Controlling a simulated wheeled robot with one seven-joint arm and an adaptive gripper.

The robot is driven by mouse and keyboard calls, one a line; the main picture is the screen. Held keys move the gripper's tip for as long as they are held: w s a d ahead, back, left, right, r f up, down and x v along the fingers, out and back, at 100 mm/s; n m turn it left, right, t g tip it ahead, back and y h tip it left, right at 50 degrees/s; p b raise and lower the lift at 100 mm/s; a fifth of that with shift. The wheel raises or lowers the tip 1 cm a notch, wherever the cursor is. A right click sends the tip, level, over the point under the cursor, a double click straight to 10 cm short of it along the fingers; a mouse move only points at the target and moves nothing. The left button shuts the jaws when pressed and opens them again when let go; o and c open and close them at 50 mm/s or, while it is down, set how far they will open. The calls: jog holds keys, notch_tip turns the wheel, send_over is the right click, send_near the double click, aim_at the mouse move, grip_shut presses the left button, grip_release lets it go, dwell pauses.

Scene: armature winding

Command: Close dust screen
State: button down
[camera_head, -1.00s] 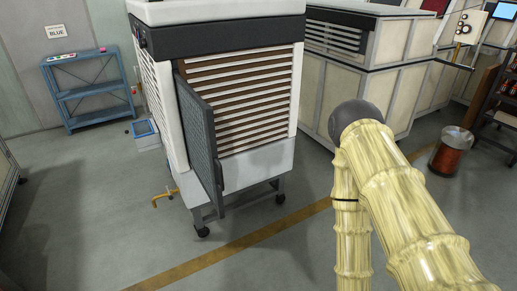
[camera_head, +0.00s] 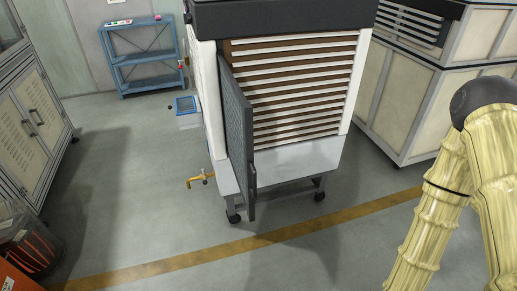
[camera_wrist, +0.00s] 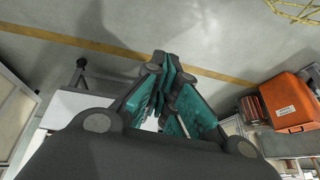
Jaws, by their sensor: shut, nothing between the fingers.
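The dust screen (camera_head: 240,135) is a dark grey mesh panel hinged at the left front edge of the white cabinet (camera_head: 300,158). It stands swung open, and the slatted louvres (camera_head: 300,85) behind it are uncovered. A small dark handle shows low on its free edge. My gripper (camera_wrist: 170,75) shows in the wrist view, with teal pads and dark fingertips together and nothing held. The head view shows only my arm at the right, well apart from the screen. I cannot make out the screen in the wrist view.
A yellow tap (camera_head: 200,180) sticks out at the cabinet's lower left. A blue shelf (camera_head: 145,60) stands behind, and a locker (camera_head: 35,120) is at the left. An orange case (camera_wrist: 290,100) shows in the wrist view. Floor in front of the cabinet is clear.

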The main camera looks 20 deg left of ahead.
jog(key=w+a+r+n+t+y, duration=0.2)
jog(key=w+a+r+n+y, duration=0.2)
jog(key=w+a+r+n, duration=0.35)
notch_tip(320, 180, up, 28)
jog(key=n+g+y+p, duration=0.2)
jog(key=n+y+p, duration=0.8)
jog(key=n, duration=0.9)
send_over(255, 170)
jog(key=shift+r, duration=0.15)
jog(key=shift+w+b, duration=0.15)
jog(key=shift+b, duration=0.2)
